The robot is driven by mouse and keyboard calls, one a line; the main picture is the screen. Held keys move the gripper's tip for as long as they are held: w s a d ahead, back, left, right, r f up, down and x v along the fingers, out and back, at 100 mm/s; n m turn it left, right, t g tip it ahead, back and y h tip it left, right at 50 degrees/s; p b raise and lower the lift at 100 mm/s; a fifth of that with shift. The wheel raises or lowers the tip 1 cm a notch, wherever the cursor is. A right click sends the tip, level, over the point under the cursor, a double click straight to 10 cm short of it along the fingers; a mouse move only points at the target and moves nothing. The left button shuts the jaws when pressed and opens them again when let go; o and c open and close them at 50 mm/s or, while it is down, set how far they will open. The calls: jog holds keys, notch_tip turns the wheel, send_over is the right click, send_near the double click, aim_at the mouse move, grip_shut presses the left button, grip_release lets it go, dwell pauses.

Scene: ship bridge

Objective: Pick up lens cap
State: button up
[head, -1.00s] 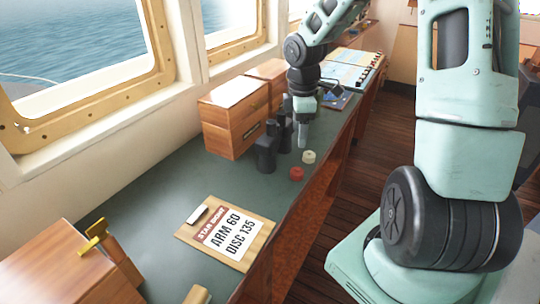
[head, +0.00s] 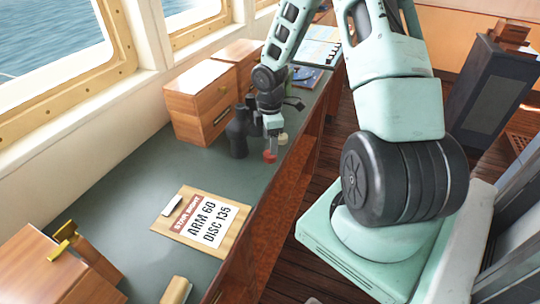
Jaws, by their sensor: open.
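Two small round caps lie near the front edge of the green desk top. One is red (head: 269,157) and one is cream (head: 283,139); I cannot tell by sight which is the lens cap. My gripper (head: 271,149) points down right at the red cap and hides part of it. The jaws are open, but they are small here and I cannot tell whether the red cap is between them. The cream cap is just to the right of my gripper, partly behind it.
Black binoculars (head: 238,137) stand close to the left of my gripper. Wooden boxes (head: 198,107) stand behind, against the window wall. The desk's front edge is close to the caps.

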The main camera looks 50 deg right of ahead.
aim_at(269, 159)
jog(key=shift+f+p, duration=0.45)
jog(key=shift+f, duration=2.2)
jog(key=c, duration=1)
